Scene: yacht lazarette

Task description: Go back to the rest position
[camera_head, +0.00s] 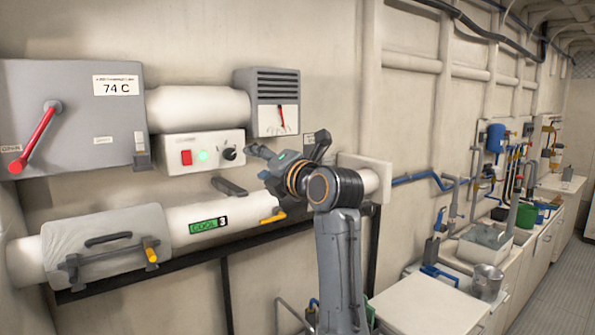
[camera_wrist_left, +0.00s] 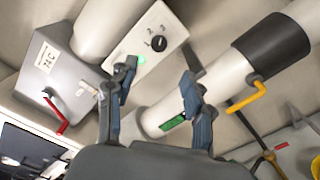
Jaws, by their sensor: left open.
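My left gripper (camera_head: 288,150) is open in front of the wall, just right of the white control panel (camera_head: 178,154). No object shows between its fingers. In the left wrist view the two fingers of the gripper (camera_wrist_left: 158,82) are spread apart, with the panel's black knob (camera_wrist_left: 158,44) and green light beyond them. The panel also has a red button (camera_head: 186,158). A pipe with a green display reading "COOL 3" (camera_head: 207,226) runs below. I cannot tell from the pictures whether the gripper touches anything. My right gripper is not in view.
A grey box (camera_head: 75,120) with a red lever (camera_head: 38,138) and a "74 C" label is at left. A gauge box (camera_head: 272,102) is above my gripper. Yellow handles (camera_head: 150,250) stick out from the pipe. A cluttered counter (camera_head: 425,305) runs along the right, beside open floor (camera_head: 562,290).

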